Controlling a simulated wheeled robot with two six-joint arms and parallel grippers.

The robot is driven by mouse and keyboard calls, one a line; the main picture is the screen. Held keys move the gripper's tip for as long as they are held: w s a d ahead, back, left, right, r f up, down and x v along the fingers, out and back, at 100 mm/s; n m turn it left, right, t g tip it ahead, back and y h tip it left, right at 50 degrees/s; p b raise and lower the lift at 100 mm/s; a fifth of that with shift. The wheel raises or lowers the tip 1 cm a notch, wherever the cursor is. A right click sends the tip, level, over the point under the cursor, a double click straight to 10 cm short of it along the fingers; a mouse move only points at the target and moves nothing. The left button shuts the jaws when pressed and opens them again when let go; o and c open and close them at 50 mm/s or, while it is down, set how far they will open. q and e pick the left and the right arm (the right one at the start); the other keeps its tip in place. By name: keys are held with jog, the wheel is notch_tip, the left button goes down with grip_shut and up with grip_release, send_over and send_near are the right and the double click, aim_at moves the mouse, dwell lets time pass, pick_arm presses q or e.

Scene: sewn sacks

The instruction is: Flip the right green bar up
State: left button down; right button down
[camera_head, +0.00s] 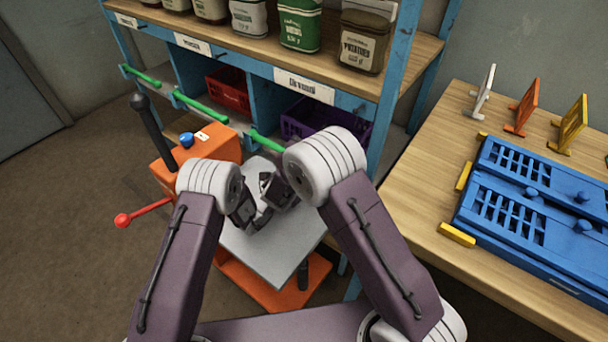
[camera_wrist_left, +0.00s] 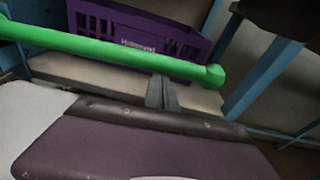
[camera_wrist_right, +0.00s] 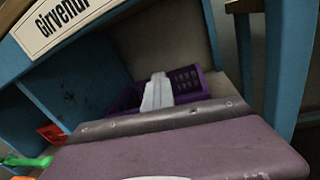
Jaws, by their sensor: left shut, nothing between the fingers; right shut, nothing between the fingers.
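The right green bar (camera_head: 264,142) runs across the front of the right-hand compartment, its right part hidden behind my right arm in the head view. In the left wrist view it (camera_wrist_left: 110,50) crosses in front of the purple crate (camera_wrist_left: 135,35) and ends in a knob at right. My left gripper (camera_head: 246,213) is shut and empty; its fingers (camera_wrist_left: 161,90) appear just below the bar. My right gripper (camera_head: 275,188) is shut and empty close beside the left one. Its fingers (camera_wrist_right: 157,92) point toward the purple crate (camera_wrist_right: 185,82). I cannot tell whether either touches the bar.
Two more green bars (camera_head: 200,107) (camera_head: 140,76) cross the compartments to the left. An orange machine (camera_head: 200,150) with a grey plate (camera_head: 265,248) stands below my grippers. Sacks (camera_head: 300,25) line the upper shelf. A wooden table (camera_head: 415,180) with a blue rack stands at right.

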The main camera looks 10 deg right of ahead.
jog(key=c, duration=0.7)
grip_release()
jog(key=shift+s, duration=0.1)
